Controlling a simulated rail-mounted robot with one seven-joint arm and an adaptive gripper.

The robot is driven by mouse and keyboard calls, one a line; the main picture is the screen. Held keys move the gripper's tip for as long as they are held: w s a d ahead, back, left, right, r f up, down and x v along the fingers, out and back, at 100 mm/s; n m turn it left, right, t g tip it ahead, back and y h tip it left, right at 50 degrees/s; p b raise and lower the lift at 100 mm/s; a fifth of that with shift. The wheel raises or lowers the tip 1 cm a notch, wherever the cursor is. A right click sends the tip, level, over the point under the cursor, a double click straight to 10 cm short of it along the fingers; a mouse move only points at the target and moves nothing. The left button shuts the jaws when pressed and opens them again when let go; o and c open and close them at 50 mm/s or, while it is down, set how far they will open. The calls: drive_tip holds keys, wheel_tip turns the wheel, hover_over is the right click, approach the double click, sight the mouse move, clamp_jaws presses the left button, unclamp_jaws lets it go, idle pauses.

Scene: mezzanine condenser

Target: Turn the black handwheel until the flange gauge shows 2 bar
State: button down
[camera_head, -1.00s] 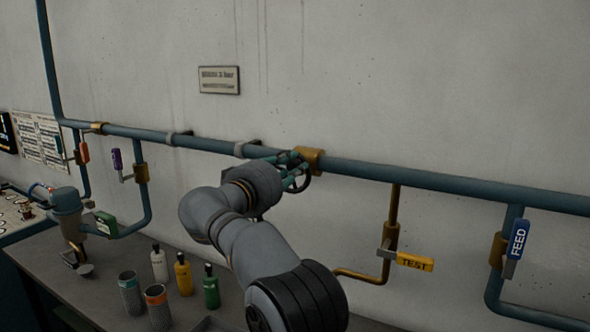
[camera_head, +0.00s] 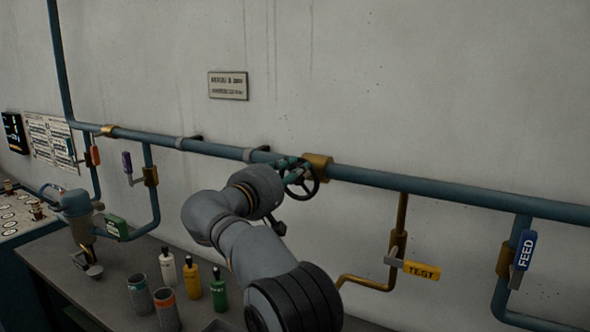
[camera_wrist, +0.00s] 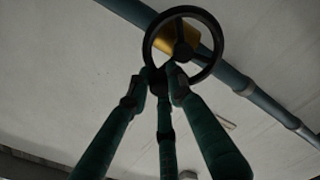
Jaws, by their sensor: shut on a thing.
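The black handwheel (camera_head: 317,182) sits at the brass fitting (camera_head: 318,167) on the blue wall pipe, right of the picture's middle in the head view. It has a round rim and spokes. It also shows whole at the top of the wrist view (camera_wrist: 184,50). My gripper (camera_head: 287,167) is at the wheel's left side in the head view. In the wrist view, its green fingers (camera_wrist: 160,82) are shut on the lower left rim. The fingers hide that part of the rim. I cannot make out a flange gauge or its reading in either view.
A yellow TEST lever (camera_head: 421,271) and a blue FEED lever (camera_head: 525,250) hang on branches at right. Several bottles and cans stand on the bench (camera_head: 120,262) at lower left. A small plate (camera_head: 228,85) is on the wall, its text blurred.

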drive_tip(key=shift+a+r, duration=0.1)
drive_tip(key=shift+r, duration=0.05)
drive_tip(key=c, duration=1.6)
unclamp_jaws()
drive_tip(key=shift+o, duration=0.2)
drive_tip(key=v, duration=1.2)
drive_tip(key=x, duration=1.2)
drive_tip(key=shift+w, duration=0.1)
